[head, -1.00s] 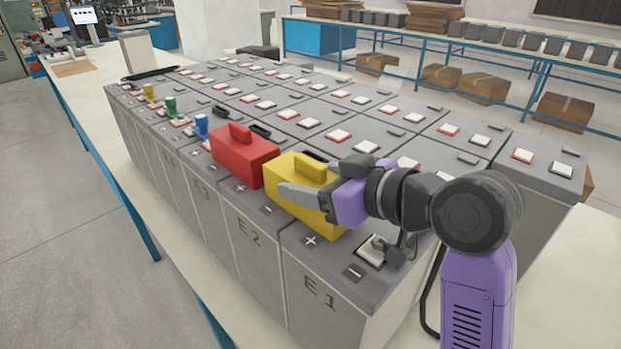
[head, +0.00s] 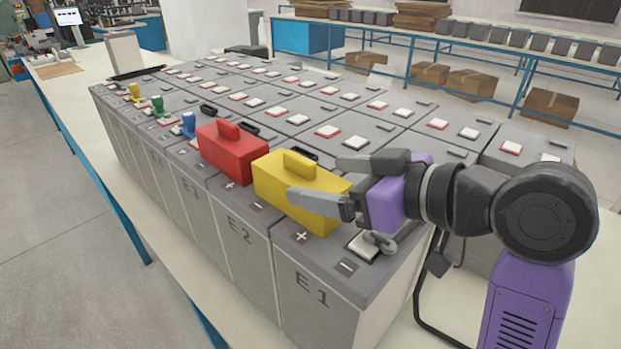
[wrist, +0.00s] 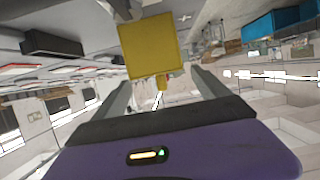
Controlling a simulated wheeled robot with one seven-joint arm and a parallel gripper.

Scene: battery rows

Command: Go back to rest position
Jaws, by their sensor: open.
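My gripper (head: 314,180) is open and empty, at the near right side of the yellow block (head: 278,184). Its two fingers point left toward the block, and one partly covers the block's right end. The yellow block has a handle on top and sits on the battery row near E1. In the wrist view, the yellow block (wrist: 150,46) shows ahead of the spread fingers, and the gap between them is empty. Whether a finger touches the block, I cannot tell. A red block (head: 232,155) with a handle sits just beyond the yellow one.
Grey batteries (head: 318,308) stand in rows on a long pale table (head: 82,100). Small blue (head: 189,124), green (head: 157,105) and yellow (head: 135,91) pieces stand farther along the left row. A grey connector (head: 381,241) sits on E1's terminal. Floor (head: 60,210) is clear at left.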

